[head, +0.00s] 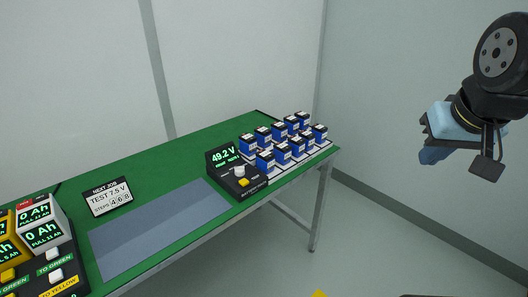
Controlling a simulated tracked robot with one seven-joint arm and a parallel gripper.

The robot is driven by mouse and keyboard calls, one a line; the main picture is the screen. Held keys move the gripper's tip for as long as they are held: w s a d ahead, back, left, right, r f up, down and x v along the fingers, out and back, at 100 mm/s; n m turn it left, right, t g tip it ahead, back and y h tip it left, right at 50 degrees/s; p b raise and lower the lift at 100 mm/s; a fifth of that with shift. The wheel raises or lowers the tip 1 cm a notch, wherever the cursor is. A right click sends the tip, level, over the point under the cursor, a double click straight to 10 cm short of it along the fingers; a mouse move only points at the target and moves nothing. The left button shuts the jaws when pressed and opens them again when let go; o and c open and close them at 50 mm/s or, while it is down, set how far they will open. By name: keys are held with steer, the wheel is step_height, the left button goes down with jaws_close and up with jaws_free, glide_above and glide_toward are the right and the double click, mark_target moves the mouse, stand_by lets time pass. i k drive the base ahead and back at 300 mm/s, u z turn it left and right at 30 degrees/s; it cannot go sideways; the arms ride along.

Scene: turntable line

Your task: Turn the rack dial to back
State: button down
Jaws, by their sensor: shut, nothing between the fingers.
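A black control box (252,186) stands near the front edge of the green bench, beside the battery rack. Its green display (223,155) reads 49.2 V, with a smaller line below too small to read surely. A white control (239,171) and a yellow control (243,183) sit on its top. I cannot tell which is the rack dial or where it points. The rack (327,149) holds blue batteries in two rows. My gripper (437,152) is in the air at the right, well apart from the box and rack. It is shut and empty; its fingertips are hard to make out.
The green bench (170,165) has a bare grey panel (160,228) in the middle. At far left are yellow and white units (44,224) above a black button panel (68,280). The floor at right (400,225) is clear.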

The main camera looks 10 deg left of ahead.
mark_target(239, 170)
steer(key=u, duration=1.2)
steer(key=i, duration=0.1)
steer(key=z, duration=3.05)
steer(key=k, duration=1.1)
steer(key=u, duration=1.75)
